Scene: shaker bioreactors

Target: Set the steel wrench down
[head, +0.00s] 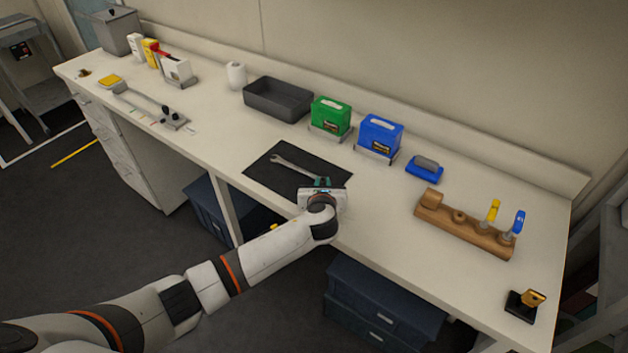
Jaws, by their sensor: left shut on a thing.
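The steel wrench (292,165) is a grey open-ended tool over the black mat (262,178) on the white workbench. Its open jaw end points to the back left. My left gripper (322,183) is at the wrench's near right end, over the right part of the mat, and is shut on it. The gripper body hides that end of the wrench. I cannot tell whether the wrench touches the mat or is held just above it. My right gripper is not in view.
Behind the mat stand a grey bin (278,100), a green box (330,118) and a blue box (380,137). A wooden holder (465,232) with tools stands to the right. The bench (225,145) is clear left of the mat.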

